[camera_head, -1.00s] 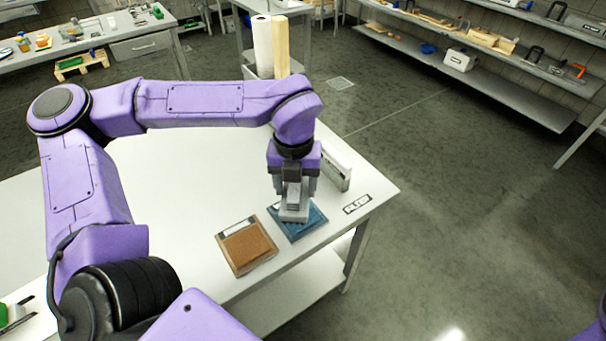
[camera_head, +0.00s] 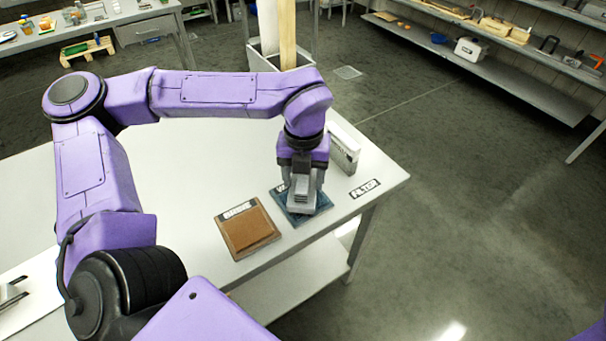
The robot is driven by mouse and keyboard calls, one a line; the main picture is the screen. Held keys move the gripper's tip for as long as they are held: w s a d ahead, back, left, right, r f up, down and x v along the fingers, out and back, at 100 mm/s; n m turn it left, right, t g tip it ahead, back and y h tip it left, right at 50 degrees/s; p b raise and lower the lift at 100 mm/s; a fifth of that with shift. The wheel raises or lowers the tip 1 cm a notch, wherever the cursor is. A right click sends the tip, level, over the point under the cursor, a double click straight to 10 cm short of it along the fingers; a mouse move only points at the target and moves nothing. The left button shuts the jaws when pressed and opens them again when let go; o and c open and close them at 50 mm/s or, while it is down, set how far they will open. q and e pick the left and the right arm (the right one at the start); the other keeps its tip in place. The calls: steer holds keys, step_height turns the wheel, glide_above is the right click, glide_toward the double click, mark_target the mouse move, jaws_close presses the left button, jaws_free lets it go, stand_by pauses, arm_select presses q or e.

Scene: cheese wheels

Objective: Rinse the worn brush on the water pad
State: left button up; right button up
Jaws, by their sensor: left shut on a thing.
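My left gripper (camera_head: 303,178) points down over the table's right part, shut on the worn brush (camera_head: 302,202), a grey block. The brush is over the water pad (camera_head: 294,220), a flat blue square, and appears to rest on it; exact contact is hard to tell. Gripper and brush hide much of the pad and part of its label. My right gripper is not in view.
A brown pad (camera_head: 249,234) with a label lies left of the blue pad.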

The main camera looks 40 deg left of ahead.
arm_select(q)
steer(key=shift+f+b, duration=0.35)
steer(key=shift+f, duration=0.1)
stand_by(0.4)
steer(key=shift+f, duration=0.1)
stand_by(1.1)
step_height(320, 180, up, 7)
steer(key=p, duration=0.7)
stand_by(0.4)
